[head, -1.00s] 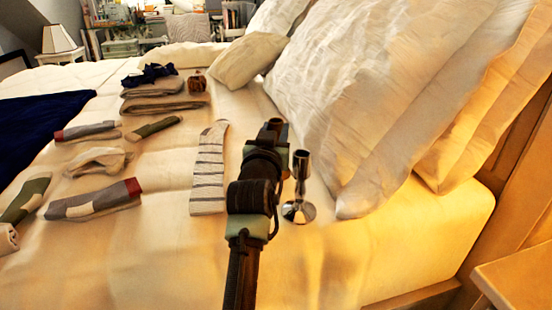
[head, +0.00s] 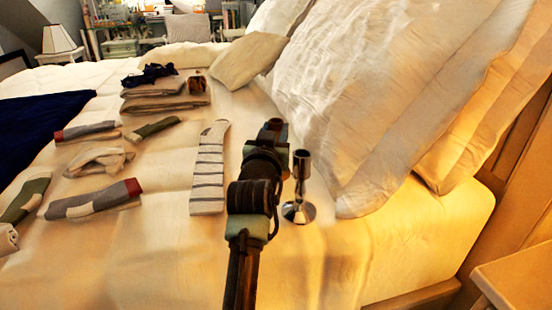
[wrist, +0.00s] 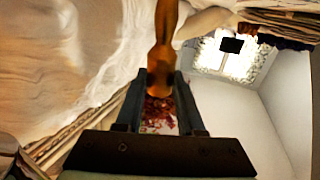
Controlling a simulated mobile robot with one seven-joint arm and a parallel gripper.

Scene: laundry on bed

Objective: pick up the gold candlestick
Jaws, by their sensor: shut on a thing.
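The gold candlestick (wrist: 166,28) shows in the wrist view as an orange-gold stem with a rounded, wider part. My gripper (wrist: 160,82) is shut on it, with one finger on each side of the wider part. The stem runs out past the fingertips to the top of the picture. In the head view my arm hides most of the gripper and of the held candlestick. A small brown end (head: 279,126) shows past the arm there, too small to tell what it is.
A silver candlestick (head: 301,180) stands upright on the bed just right of my arm. A striped sock (head: 208,170) lies left of it. Large pillows (head: 350,100) rise on the right. More socks and folded cloths (head: 165,103) lie left. The front of the bed (head: 150,265) is clear.

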